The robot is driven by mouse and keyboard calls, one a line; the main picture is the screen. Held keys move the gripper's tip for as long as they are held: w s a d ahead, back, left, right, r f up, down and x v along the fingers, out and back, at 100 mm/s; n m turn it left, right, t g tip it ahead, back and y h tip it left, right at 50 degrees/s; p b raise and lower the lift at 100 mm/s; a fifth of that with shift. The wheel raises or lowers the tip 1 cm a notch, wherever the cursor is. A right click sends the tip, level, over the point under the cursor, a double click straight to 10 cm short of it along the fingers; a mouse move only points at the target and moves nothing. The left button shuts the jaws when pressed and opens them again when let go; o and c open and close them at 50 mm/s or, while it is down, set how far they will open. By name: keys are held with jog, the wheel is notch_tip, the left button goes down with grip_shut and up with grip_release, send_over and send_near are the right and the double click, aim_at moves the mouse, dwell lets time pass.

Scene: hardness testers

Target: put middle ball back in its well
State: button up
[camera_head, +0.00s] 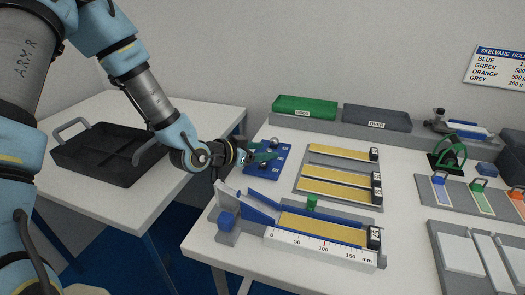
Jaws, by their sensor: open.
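A blue block (277,168) lies on the table left of the yellow strips. It looks like the holder with the ball wells, but its wells are too small to make out. A small grey round thing (274,142) shows at its back edge; I cannot tell whether it is the middle ball. My gripper (266,153) is over the left back part of the block, open, with green fingers pointing right. The fingers and wrist hide part of the block. I cannot see a ball between the fingers.
Yellow strips (335,172) lie to the right. Green (305,107) and grey (377,117) boxes stand behind. A black tray (108,150) is on the left table.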

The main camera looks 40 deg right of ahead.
jog(key=b+v, duration=0.1)
jog(key=v, duration=0.9)
jog(key=shift+a+r+b, duration=0.2)
jog(key=shift+a+b, duration=0.1)
jog(key=shift+a, duration=0.05)
